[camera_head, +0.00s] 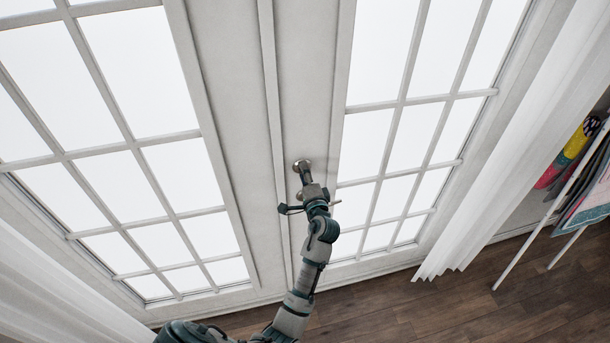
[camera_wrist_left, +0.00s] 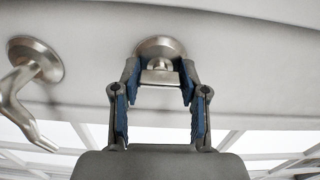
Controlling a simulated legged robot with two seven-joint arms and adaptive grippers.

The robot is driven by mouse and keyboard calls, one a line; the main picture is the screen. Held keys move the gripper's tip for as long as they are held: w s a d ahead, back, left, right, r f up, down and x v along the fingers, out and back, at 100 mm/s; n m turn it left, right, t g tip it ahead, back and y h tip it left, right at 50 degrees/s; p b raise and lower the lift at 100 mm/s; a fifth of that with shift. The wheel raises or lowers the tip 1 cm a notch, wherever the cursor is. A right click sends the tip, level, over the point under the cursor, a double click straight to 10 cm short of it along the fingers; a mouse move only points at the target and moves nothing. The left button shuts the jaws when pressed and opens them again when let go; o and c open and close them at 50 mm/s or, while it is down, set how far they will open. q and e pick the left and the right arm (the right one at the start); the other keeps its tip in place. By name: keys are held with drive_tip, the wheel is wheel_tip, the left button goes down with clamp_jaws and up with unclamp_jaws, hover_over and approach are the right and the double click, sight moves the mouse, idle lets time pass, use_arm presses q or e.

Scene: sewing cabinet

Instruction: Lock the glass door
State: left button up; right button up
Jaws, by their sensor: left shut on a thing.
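The glass door (camera_head: 314,60) is a white double door with gridded panes, and its two leaves look closed. My left gripper (camera_head: 303,170) reaches up to the lock at the meeting stiles. In the left wrist view the lock's thumb-turn (camera_wrist_left: 160,64) is a small metal knob on a round metal plate (camera_wrist_left: 160,45). My left gripper (camera_wrist_left: 160,82) is shut on this thumb-turn, with blue-padded fingers on either side of it. A curved metal door handle (camera_wrist_left: 35,75) is left of the lock in the wrist view, apart from the fingers. My right gripper is out of view.
White curtains hang at the right (camera_head: 520,130) and at the lower left (camera_head: 45,275). A rack (camera_head: 545,220) with colourful fabrics stands at the far right. The wooden floor (camera_head: 440,300) in front of the door is clear at the lower right.

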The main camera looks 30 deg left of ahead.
use_arm(q)
drive_tip(key=shift+f, duration=0.2)
drive_tip(key=o, duration=1.1)
drive_tip(key=shift+o, duration=0.2)
drive_tip(key=shift+w, duration=0.15)
drive_tip(key=v, duration=1.2)
